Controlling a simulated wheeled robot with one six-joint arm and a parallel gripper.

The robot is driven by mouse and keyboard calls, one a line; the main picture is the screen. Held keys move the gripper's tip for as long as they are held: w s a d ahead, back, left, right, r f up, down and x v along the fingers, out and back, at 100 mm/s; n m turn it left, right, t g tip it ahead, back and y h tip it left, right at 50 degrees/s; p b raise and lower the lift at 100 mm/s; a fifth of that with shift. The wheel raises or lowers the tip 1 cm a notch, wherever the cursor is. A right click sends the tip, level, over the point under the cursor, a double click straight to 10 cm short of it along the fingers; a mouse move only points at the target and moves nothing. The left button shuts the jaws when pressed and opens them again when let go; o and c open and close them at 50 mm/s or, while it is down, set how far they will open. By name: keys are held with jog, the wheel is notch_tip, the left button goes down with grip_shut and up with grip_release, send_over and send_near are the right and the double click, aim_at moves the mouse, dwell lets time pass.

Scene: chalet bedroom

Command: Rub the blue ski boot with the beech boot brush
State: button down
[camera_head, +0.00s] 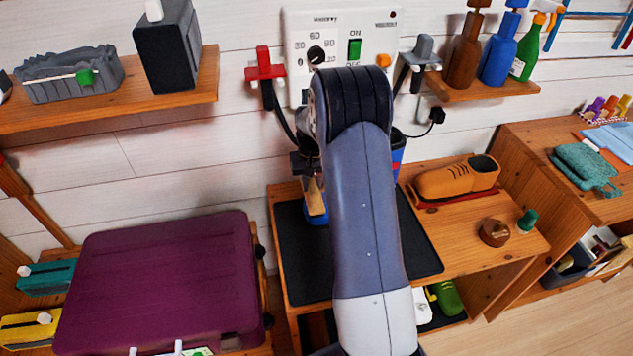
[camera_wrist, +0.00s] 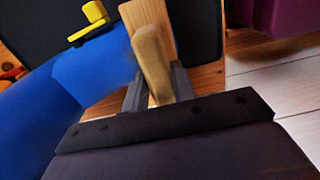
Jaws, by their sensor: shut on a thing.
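My gripper (camera_wrist: 157,85) is shut on the pale handle of the beech boot brush (camera_wrist: 152,60), which points away from the wrist. In the head view the brush (camera_head: 314,197) shows as a small tan piece left of my arm, below the partly hidden gripper (camera_head: 308,165). The blue ski boot (camera_wrist: 60,95) fills the left of the wrist view, with a yellow buckle (camera_wrist: 95,13). The brush is right beside the boot; I cannot tell whether they touch. In the head view my arm hides most of the boot, and a blue part (camera_head: 317,217) shows on the black mat (camera_head: 300,265).
A tan shoe (camera_head: 455,178) on a red base, a round brown tin (camera_head: 494,233) and a green item (camera_head: 528,221) stand right of the mat. A purple case (camera_head: 160,280) lies left. A wall dryer panel (camera_head: 340,45) and shelves with bottles (camera_head: 497,60) are behind.

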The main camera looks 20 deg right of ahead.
jog(key=shift+w, duration=0.25)
jog(key=shift+s+d+f, duration=0.1)
jog(key=shift+s+d, duration=0.15)
jog(key=shift+d, duration=0.75)
jog(key=shift+s+d+f, duration=0.1)
jog(key=shift+s+d, duration=0.15)
jog(key=shift+d, duration=0.7)
jog(key=shift+r, duration=0.15)
jog(key=shift+a, duration=0.1)
jog(key=shift+w+a, duration=0.25)
jog(key=shift+a, duration=0.7)
jog(key=shift+w+a, duration=0.2)
jog(key=shift+a, duration=0.7)
jog(key=shift+r, duration=0.1)
jog(key=shift+r+p, duration=2.1)
jog(key=shift+r, duration=0.95)
